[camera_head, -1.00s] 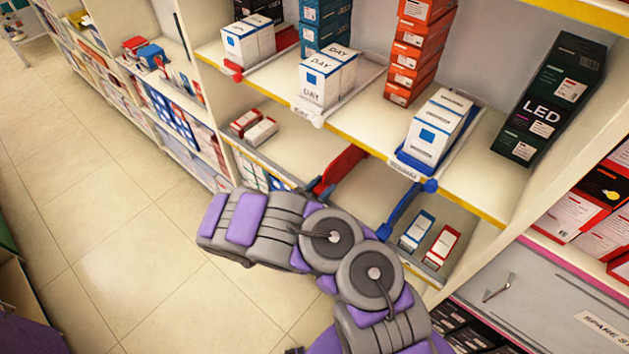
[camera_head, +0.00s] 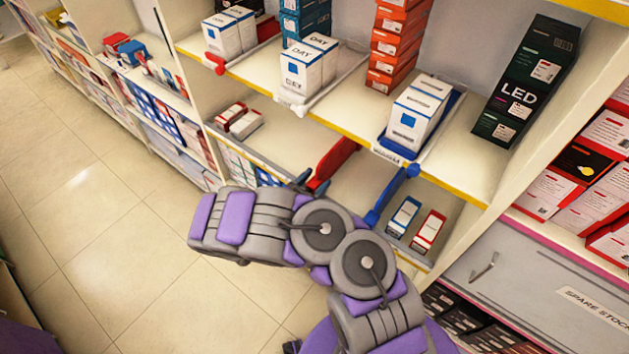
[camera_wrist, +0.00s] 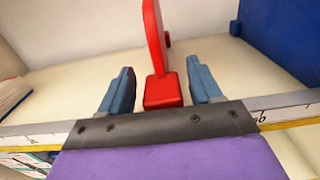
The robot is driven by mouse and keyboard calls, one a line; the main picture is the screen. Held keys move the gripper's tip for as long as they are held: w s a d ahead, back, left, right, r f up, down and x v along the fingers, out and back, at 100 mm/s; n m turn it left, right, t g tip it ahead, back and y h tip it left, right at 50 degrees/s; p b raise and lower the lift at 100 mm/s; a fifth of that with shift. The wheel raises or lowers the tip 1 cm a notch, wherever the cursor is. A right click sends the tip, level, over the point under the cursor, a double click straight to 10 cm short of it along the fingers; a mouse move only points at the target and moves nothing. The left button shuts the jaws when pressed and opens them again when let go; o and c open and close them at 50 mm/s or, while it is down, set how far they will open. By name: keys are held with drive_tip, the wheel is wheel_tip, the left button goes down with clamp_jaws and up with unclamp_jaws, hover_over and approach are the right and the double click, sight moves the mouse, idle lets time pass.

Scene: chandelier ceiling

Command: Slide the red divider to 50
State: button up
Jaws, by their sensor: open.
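The red divider (camera_wrist: 153,45) stands upright on the lower shelf in the wrist view, with its block-shaped front end (camera_wrist: 163,92) between the two fingers of my gripper (camera_wrist: 161,90). The fingers are open, with a gap on each side of the block. In the head view the red divider (camera_head: 333,160) rises just beyond my gripper (camera_head: 302,180), whose fingers are partly hidden by my arm. The scale strip (camera_wrist: 285,103) runs along the shelf's front edge; a number ending in 0 shows right of my gripper, partly cut off.
A blue divider (camera_head: 389,195) stands to the right on the same shelf; it also shows in the wrist view (camera_wrist: 283,40). Small red-and-white boxes (camera_head: 238,121) lie to the left. Blue and red boxes (camera_head: 417,222) stand right of the blue divider. The upper shelf (camera_head: 345,115) overhangs.

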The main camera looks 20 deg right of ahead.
drive_tip(key=p+v, duration=0.4)
drive_tip(key=v, duration=1.3)
drive_tip(key=shift+a, duration=0.15)
drive_tip(key=shift+s, duration=0.1)
